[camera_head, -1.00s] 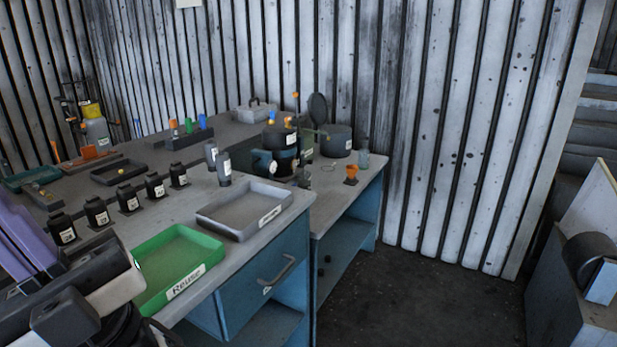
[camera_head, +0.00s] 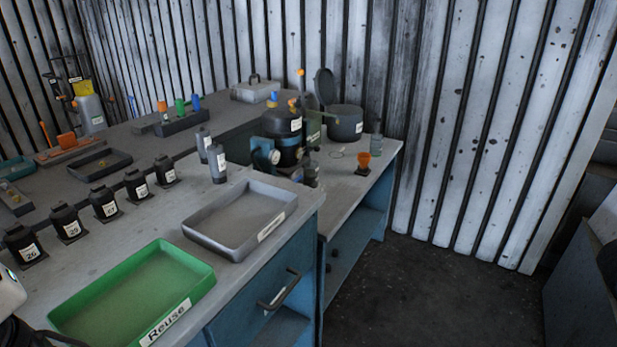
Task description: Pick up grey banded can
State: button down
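Two small grey cylindrical cans with pale labels stand upright on the bench, behind the grey tray. The nearer grey can (camera_head: 217,165) is slightly right of the farther grey can (camera_head: 203,144). I cannot tell from here which one is the grey banded can. A further small grey-green container (camera_head: 376,140) stands at the far right end of the bench. My gripper's fingers are not in view; only a white and black piece of my arm shows at the lower left edge.
A green "Reuse" tray (camera_head: 60,318) and a grey tray (camera_head: 281,219) lie along the front edge, both empty. Several black labelled jars (camera_head: 66,221) stand in a row on the left. A dark pot (camera_head: 345,123) stands behind. Open floor (camera_head: 430,290) lies right.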

aim_at(311, 174)
jog(key=i+l+u, duration=0.15)
jog(key=l, duration=0.2)
jog(key=i+l+u, duration=0.15)
jog(key=l, duration=0.2)
jog(key=i+l+u, duration=0.15)
jog(key=l, duration=0.25)
jog(key=i+l+u, duration=0.15)
jog(key=l, duration=0.25)
jog(key=i+l+u, duration=0.3)
jog(key=i+l, duration=0.35)
jog(key=i+j, duration=0.15)
jog(key=i, duration=0.4)
